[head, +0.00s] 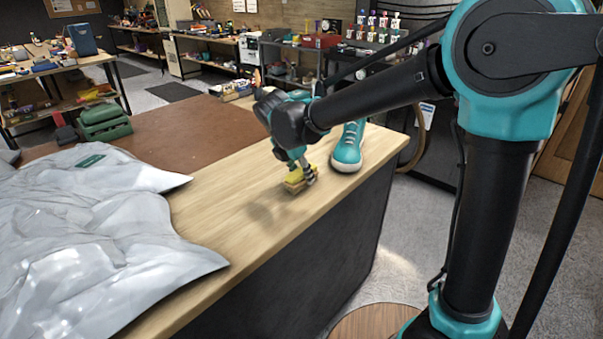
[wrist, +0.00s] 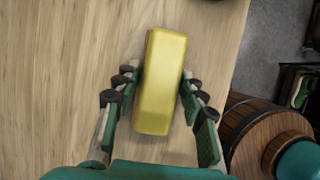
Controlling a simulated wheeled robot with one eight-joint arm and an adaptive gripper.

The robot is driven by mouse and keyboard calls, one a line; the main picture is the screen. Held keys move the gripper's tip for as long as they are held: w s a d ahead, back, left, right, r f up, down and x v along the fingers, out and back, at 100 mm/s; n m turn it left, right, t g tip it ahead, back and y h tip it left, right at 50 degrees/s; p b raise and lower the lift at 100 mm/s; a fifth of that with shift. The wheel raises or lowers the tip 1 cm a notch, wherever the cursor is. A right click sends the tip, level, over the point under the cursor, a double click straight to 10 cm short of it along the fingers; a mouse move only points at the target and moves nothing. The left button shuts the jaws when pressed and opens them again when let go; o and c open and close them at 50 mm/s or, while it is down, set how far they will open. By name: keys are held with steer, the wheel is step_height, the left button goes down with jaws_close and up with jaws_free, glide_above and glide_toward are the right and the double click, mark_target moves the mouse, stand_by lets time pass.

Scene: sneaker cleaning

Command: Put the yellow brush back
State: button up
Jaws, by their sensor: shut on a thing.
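The yellow brush (wrist: 160,85) is a long yellow block between my fingers in the wrist view. In the head view the brush (head: 293,184) shows yellow on top with a tan lower part, near the right edge of the wooden table. My gripper (head: 308,178) is shut on it, and in the wrist view my gripper (wrist: 160,95) has one finger on each long side. A shadow lies on the wood left of the brush; I cannot tell whether the brush touches the table. A teal sneaker (head: 348,150) stands just behind and right of it.
A crumpled silvery sheet (head: 100,240) covers the left of the wooden table (head: 225,195). A brown mat (head: 160,135) lies behind it. A small tray of items (head: 235,90) is at the far end. Bare wood lies in front of the brush.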

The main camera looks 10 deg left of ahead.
steer(key=shift+f, duration=0.1)
steer(key=o, duration=1)
steer(key=v, duration=1.2)
steer(key=w+d+f+m+g+y, duration=0.1)
steer(key=d+f+m, duration=0.55)
steer(key=d, duration=0.45)
steer(key=d+f+m, duration=0.5)
steer(key=d+m, duration=0.3)
steer(key=d, duration=0.3)
steer(key=s+d+f+m+t+y, duration=0.1)
steer(key=s+d+f+m, duration=1)
steer(key=d+m, duration=0.4)
